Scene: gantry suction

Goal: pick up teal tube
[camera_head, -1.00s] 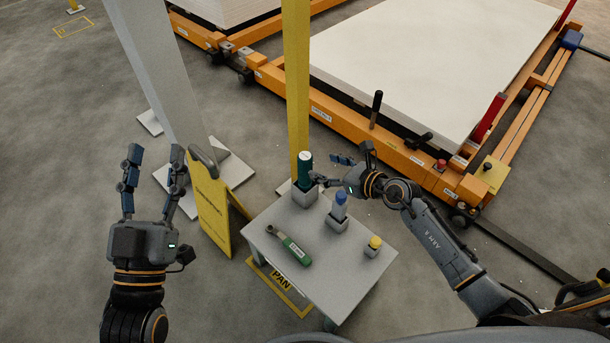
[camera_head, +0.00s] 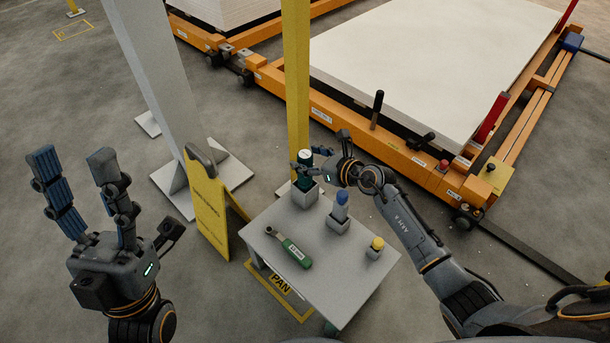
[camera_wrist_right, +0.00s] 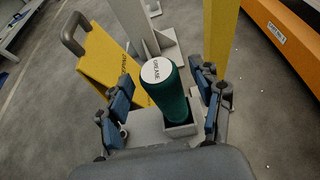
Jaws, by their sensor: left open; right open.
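The teal tube (camera_head: 304,172) stands upright in a grey square holder at the back corner of the small grey table (camera_head: 325,262). In the right wrist view the tube (camera_wrist_right: 170,95) has a white top marked GREASE and stands between the open fingers of my right gripper (camera_wrist_right: 162,100). In the head view my right gripper (camera_head: 320,170) is at the tube from the right, partly covering it. Whether the fingers touch it cannot be told. My left gripper (camera_head: 88,185) is open and empty, away from the table at the left.
A blue-topped bottle (camera_head: 340,207) and a yellow-capped item (camera_head: 376,245) stand in holders on the table. A green-handled tool (camera_head: 290,248) lies there. A yellow post (camera_head: 297,85) rises behind the tube. A yellow folding sign (camera_head: 208,205) stands left of the table.

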